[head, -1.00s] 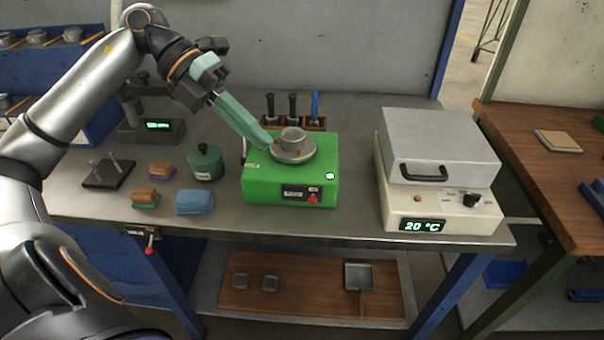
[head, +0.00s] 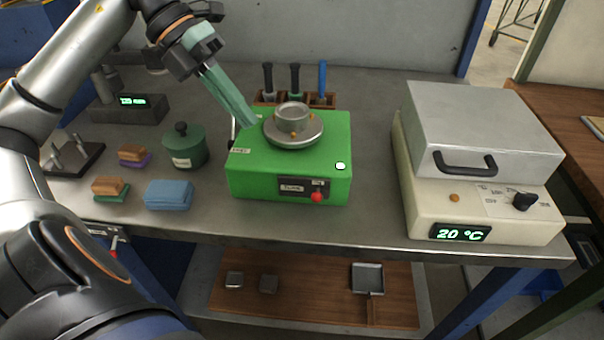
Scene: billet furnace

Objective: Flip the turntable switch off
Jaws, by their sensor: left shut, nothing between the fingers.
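The turntable is a green box (head: 250,182) with a round grey plate (head: 293,141) on top, and a small grey cup (head: 292,113) sits on the plate. A red switch knob (head: 317,197) is on the dark panel at its front, beside a white label. My left gripper (head: 250,122) is shut and empty. Its long teal fingers point down to the turntable's back left corner, just left of the plate; I cannot tell if they touch. My right gripper is out of view.
A furnace (head: 480,135) reading 20 °C stands at the right. A tool rack (head: 266,98) stands behind. The bench front is clear.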

